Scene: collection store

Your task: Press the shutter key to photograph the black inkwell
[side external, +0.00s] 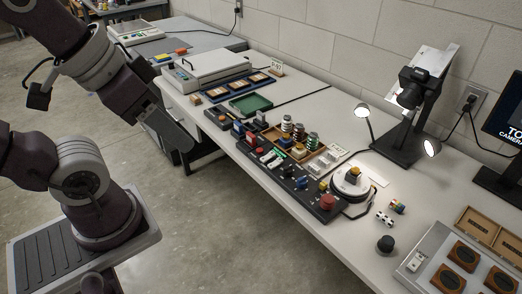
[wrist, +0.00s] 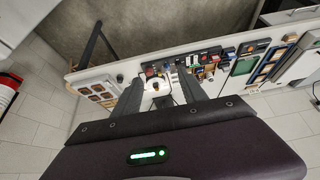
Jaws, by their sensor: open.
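A small black rounded object (side external: 385,244), which looks like the inkwell, stands on the bench in front of the white round turntable (side external: 338,187). A small dark and yellow object (side external: 354,172) sits on the turntable. A black control strip (side external: 302,197) with a large red button (side external: 327,202) and several smaller coloured keys lies along the front edge; I cannot tell which is the shutter key. A camera (side external: 411,91) hangs on a stand above. My gripper (side external: 172,128) is open and empty, high and left of the strip. In the wrist view, its fingers (wrist: 158,88) frame the turntable area.
Two lit lamps (side external: 363,111) flank the camera stand. A compartment tray (side external: 309,159) with small objects lies behind the strip. A green tray (side external: 250,104) and a pale case (side external: 207,68) are farther left. A grey tray (side external: 432,243) with brown pieces is at front right.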

